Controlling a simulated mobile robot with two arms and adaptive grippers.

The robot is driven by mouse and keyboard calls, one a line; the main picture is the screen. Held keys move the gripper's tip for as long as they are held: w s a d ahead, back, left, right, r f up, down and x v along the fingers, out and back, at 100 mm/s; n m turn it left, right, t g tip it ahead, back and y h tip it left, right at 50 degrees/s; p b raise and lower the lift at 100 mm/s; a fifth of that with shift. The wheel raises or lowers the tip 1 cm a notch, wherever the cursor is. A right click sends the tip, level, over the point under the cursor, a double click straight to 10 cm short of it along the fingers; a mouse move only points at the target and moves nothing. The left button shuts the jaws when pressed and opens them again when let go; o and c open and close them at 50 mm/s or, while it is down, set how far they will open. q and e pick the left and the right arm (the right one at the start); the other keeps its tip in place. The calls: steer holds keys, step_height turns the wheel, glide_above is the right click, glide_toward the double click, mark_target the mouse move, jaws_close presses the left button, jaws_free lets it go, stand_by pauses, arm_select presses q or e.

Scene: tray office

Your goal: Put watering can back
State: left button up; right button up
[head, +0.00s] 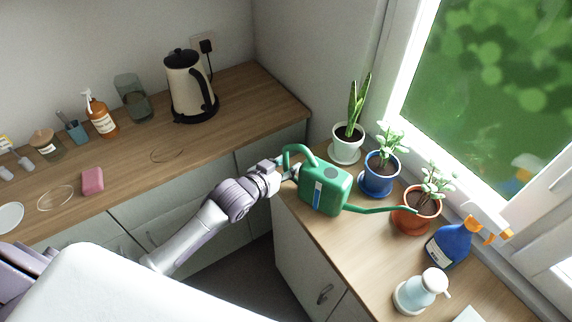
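The green watering can (325,190) is at the left edge of the window-side counter, with its handle on the left and its long spout pointing right. The spout tip is at the terracotta pot (417,212); I cannot tell if it touches. My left gripper (291,172) reaches in from the left and is at the can's handle, its fingers closed around it and partly hidden. I cannot tell whether the can's base rests on the counter. My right gripper is not in view.
A blue pot (379,180) and a white pot (346,147) stand behind the can. A blue spray bottle (449,246) and a pump bottle (424,290) stand to the right. The left counter holds a kettle (188,88), a pink sponge (93,180) and faint ring outlines (167,155).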

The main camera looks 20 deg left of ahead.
arm_select(q)
steer(key=shift+r, duration=0.15)
steer(key=b+v, duration=0.2)
steer(key=v, duration=1)
steer(key=s+a+f+n+g+y, duration=0.1)
steer(key=s+a+f+g+y, duration=0.2)
steer(key=f, duration=1.2)
steer(key=s+a+f+n+g+y, duration=0.1)
steer(key=s+a+f+g, duration=0.2)
steer(key=f, duration=1.2)
steer(key=s+d+f+g+b, duration=0.1)
steer(key=s+f+g, duration=0.2)
steer(key=s+f, duration=0.9)
steer(key=s+d+f+m+g+b, duration=0.1)
steer(key=s+d+f+g, duration=0.1)
steer(key=s+f, duration=1)
steer(key=s+g, duration=0.1)
steer(key=s, duration=0.5)
steer(key=shift+s+d+f+m+b, duration=0.3)
steer(key=shift+s+f+b, duration=0.05)
steer(key=shift+s+b, duration=0.05)
